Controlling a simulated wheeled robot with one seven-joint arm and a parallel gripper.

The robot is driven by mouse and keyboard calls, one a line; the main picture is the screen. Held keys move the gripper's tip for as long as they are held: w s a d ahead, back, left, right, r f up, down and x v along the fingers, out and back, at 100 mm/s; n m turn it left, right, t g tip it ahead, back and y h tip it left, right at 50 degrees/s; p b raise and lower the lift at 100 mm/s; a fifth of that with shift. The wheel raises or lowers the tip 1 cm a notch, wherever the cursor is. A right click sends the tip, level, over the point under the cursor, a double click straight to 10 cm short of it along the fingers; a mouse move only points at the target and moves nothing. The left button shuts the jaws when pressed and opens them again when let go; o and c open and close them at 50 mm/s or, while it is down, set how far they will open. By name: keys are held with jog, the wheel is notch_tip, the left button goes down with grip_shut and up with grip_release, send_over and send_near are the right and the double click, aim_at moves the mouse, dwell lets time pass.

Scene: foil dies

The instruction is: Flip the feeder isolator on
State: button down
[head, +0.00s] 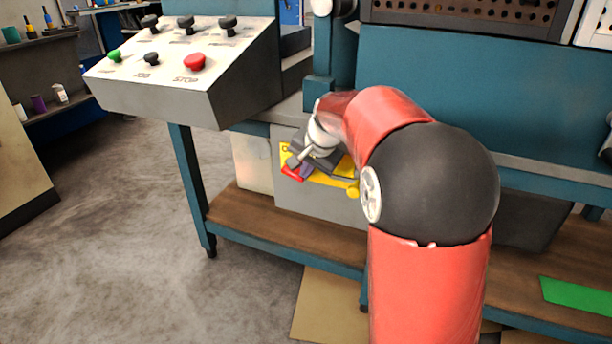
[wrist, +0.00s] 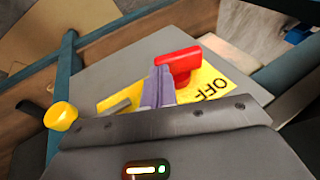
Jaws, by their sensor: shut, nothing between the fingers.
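The feeder isolator is a red handle (wrist: 180,64) on a yellow plate (wrist: 213,84) fixed to a grey box (wrist: 125,65). The word OFF shows upside down on the plate, near the handle, in the wrist view. In the head view the red handle (head: 292,173) shows at the lower left of the plate. My gripper (wrist: 160,75) is shut and empty. Its fingertips are right beside the handle's left side in the wrist view; I cannot tell whether they touch. In the head view my gripper (head: 303,169) partly covers the plate.
A yellow knob (wrist: 61,116) sticks out at the box's side, and shows in the head view (head: 353,188). A sloped control panel (head: 160,98) with several knobs and a red STOP button (head: 195,62) stands upper left. A wooden shelf (head: 285,231) lies below.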

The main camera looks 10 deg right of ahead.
jog(key=shift+t+y, duration=0.4)
jog(key=shift+y, duration=0.2)
jog(key=shift+s+d+f+b, duration=0.15)
jog(key=shift+f+b, duration=0.95)
jog(key=shift+b, duration=0.05)
jog(key=shift+s+d+f+b, duration=0.1)
jog(key=shift+d+f+b, duration=0.05)
jog(key=shift+f+b, duration=0.95)
jog(key=s+d+r+p, duration=0.2)
jog(key=s+d+r, duration=0.5)
jog(key=s+d, duration=0.1)
jog(key=shift+s, duration=0.6)
